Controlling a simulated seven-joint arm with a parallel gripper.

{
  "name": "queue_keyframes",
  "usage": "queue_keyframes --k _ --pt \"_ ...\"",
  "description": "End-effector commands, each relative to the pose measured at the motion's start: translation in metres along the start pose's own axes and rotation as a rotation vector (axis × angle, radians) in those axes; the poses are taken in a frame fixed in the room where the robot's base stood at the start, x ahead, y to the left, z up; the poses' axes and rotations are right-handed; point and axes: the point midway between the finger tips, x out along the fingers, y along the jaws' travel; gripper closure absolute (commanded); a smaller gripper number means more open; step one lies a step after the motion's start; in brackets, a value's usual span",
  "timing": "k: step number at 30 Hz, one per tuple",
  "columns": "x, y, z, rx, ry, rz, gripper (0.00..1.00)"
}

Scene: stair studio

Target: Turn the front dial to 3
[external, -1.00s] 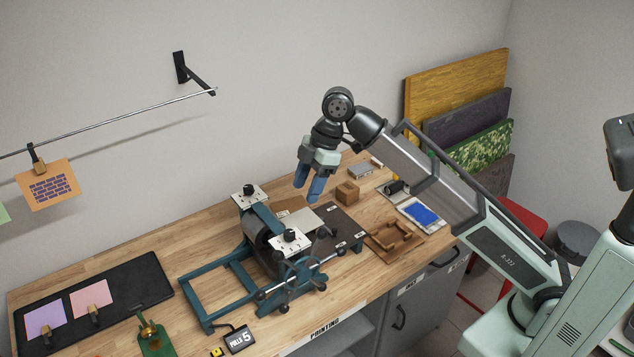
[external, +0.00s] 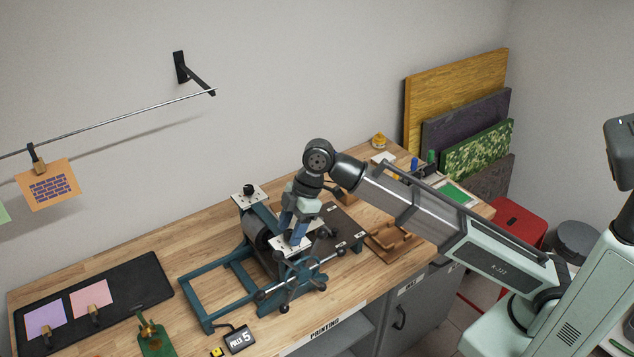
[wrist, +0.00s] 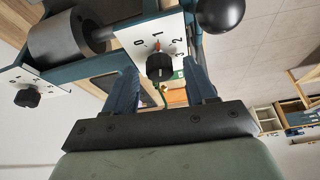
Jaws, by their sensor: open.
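The front dial is a black knob (wrist: 159,67) on a white plate (external: 283,251) marked 0, 1, 2 and 3, on top of the near side of the teal printing press (external: 226,265). In the wrist view a small orange mark by the knob lies near the 1. My gripper (external: 291,236) is open, pointing down just over this plate. In the wrist view its two blue fingers stand left and right of the knob, with gaps on both sides. In the external view the fingers largely hide the knob. The rear dial (external: 249,189) stands on the press's far side.
The press's spoked handwheel (external: 303,283) is right by the front dial. A dark round ball (wrist: 220,14) shows close to the right finger in the wrist view. A "PULLS 5" counter (external: 239,339) sits at the table's front. Wooden blocks (external: 394,240) lie to the right.

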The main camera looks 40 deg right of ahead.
Motion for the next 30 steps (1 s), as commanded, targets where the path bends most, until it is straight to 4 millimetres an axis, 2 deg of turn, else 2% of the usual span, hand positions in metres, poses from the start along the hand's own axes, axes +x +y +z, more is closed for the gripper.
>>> queue_keyframes --k 8,25,30 --pt "0.0009 0.0 -0.0001 0.0 0.0 0.0 0.44" --pt "0.0008 0.0 -0.0001 0.0 0.0 0.0 0.99" --pt "0.0008 -0.0002 0.0 0.006 0.0 0.003 0.99"
